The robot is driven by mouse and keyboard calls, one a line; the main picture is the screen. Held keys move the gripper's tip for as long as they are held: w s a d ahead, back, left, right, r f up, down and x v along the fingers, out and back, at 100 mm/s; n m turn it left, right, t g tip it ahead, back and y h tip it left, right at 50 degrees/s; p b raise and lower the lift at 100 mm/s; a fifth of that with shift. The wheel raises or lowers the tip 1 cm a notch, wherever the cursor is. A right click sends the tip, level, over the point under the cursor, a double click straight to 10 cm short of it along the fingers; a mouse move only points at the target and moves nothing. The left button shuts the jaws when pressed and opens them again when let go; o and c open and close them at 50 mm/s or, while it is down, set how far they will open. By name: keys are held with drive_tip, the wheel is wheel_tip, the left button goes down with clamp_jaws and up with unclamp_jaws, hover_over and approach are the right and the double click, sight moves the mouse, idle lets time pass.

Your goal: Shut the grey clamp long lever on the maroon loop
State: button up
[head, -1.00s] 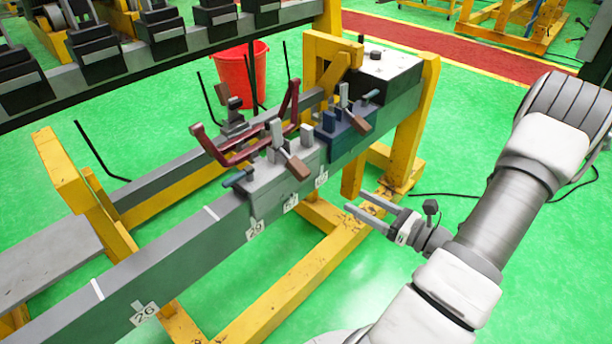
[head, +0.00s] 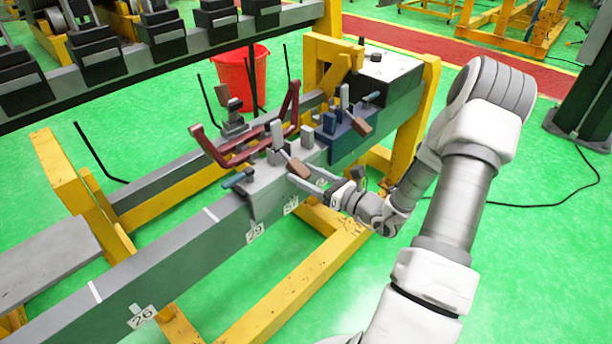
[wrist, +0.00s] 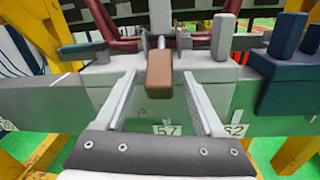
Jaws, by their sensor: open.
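The clamp's long lever has a brown grip (head: 298,168) that sticks out toward my side and slopes down. In the wrist view the brown grip (wrist: 160,73) stands centred ahead, between the lines of my two fingers. My gripper (head: 307,178) is open, with its fingertips close around the brown grip; I cannot tell whether they touch it. In the wrist view both fingers (wrist: 157,85) are spread on either side of the grip.
A blue clamp (head: 345,140) with its own brown-tipped lever sits just to the right on the same grey beam (head: 190,250). Upright grey blocks (head: 307,135) stand close by the lever. A red bucket (head: 243,75) is behind the beam.

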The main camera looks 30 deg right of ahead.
drive_tip(key=shift+c, duration=0.3)
clamp_jaws()
idle(1.2)
